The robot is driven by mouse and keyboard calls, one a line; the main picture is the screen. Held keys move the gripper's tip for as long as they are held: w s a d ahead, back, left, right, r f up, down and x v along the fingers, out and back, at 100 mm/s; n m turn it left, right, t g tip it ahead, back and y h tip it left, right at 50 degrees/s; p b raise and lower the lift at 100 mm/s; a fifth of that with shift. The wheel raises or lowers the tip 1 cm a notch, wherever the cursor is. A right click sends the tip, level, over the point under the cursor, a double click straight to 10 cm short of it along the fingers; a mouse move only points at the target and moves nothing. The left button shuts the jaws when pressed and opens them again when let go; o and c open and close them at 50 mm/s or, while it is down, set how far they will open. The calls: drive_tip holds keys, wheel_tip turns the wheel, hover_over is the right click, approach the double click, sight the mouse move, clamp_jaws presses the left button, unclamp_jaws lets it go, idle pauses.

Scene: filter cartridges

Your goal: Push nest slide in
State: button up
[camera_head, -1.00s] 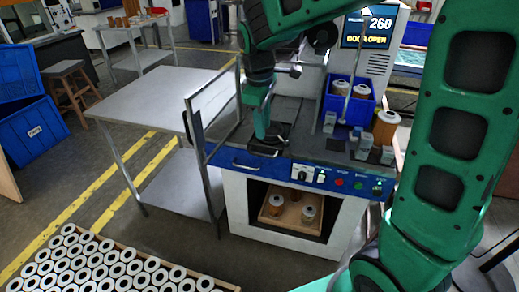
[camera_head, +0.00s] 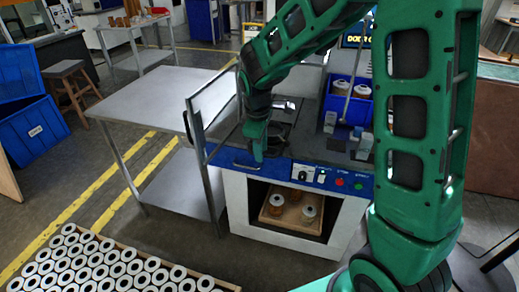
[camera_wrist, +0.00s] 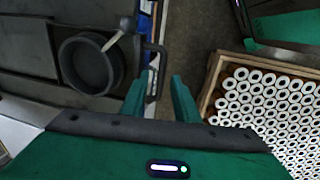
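The nest slide is a dark plate on the machine top with a round black nest ring (camera_wrist: 90,65), which looks empty in the wrist view. A black bar handle (camera_wrist: 163,55) sticks out past the blue front edge beside it. My gripper (camera_wrist: 163,77) is open, its two green fingers apart, with the handle's outer bar appearing between the fingertips. Contact cannot be told. In the head view my gripper (camera_head: 258,156) points down at the blue front panel, and the nest slide (camera_head: 277,133) is partly hidden behind my arm.
A crate of white-ended cartridges (camera_head: 110,270) stands on the floor in front. A raised clear door panel (camera_head: 212,112) stands left of my gripper. A blue bin (camera_head: 345,104) with cartridges stands behind right. A bare metal table (camera_head: 165,95) is at left.

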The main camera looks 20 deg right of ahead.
sight(272, 130)
drive_tip(key=shift+c, duration=0.3)
clamp_jaws()
drive_tip(key=w+d, duration=0.2)
drive_tip(key=w, duration=0.1)
drive_tip(key=w+d, duration=0.3)
drive_tip(key=w, duration=0.1)
drive_tip(key=w+d, duration=0.3)
drive_tip(key=w, duration=0.1)
drive_tip(key=shift+w, duration=0.2)
drive_tip(key=shift+o, duration=0.3)
unclamp_jaws()
wheel_tip(272, 130, up, 11)
drive_tip(key=s+a, duration=0.1)
drive_tip(key=shift+s+f, duration=0.2)
drive_tip(key=shift+s, duration=0.05)
